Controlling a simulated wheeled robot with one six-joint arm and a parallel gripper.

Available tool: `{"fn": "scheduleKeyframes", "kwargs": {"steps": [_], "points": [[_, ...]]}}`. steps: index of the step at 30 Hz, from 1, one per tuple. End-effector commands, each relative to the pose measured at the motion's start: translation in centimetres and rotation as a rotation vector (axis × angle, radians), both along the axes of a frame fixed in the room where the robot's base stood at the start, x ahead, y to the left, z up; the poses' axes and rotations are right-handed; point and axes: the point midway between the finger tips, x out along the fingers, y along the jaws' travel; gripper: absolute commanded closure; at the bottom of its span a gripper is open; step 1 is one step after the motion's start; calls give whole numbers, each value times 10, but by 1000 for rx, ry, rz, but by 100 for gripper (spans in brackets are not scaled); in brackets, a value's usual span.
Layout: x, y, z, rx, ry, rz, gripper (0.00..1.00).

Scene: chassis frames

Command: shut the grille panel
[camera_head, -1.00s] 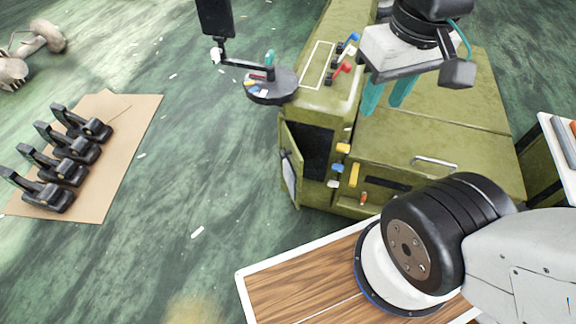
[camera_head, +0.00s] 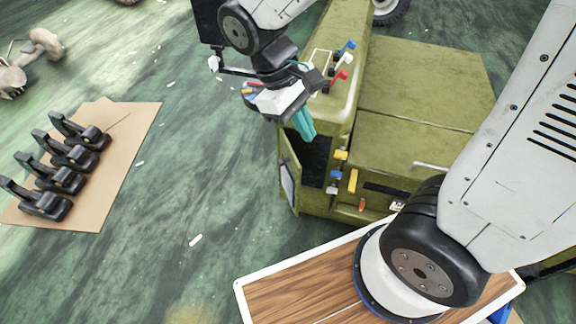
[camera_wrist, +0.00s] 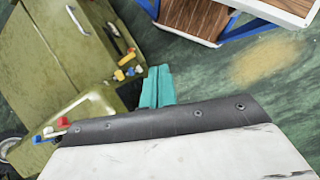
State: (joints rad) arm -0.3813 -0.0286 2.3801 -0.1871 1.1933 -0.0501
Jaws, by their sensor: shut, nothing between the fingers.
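The grille panel (camera_head: 289,178) is a narrow olive door with a pale plate on its face, at the left front corner of the olive chassis (camera_head: 410,75). It stands open, swung out to the left of a dark opening (camera_head: 316,158). My gripper (camera_head: 305,134) has teal fingers, shut and empty, pointing down just above the opening's top edge and the panel's upper end. I cannot tell whether they touch anything. In the wrist view the teal fingers (camera_wrist: 157,88) are together beside the chassis (camera_wrist: 40,60); I cannot make out the panel there.
Red and blue levers (camera_head: 341,75) stand on the chassis top near my wrist. Small yellow and blue knobs (camera_head: 341,155) line the opening's right side. A wood-topped table (camera_head: 275,296) is in front.

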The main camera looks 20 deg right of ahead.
Motion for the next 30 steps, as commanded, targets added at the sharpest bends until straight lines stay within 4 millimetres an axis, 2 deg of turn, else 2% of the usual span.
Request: {"fn": "scheduleKeyframes", "kwargs": {"steps": [1, 6, 15, 18, 21, 24, 30], "points": [[8, 8, -15, -27, 35, 55, 100], [32, 33, -61, -112, 127, 252, 100], [68, 75, -160, -241, 269, 630, 100], [79, 85, -187, -268, 297, 739, 100], [95, 92, -204, -281, 306, 830, 100], [119, 100, -203, -280, 280, 922, 100], [118, 86, -215, -274, 294, 945, 100]]}}
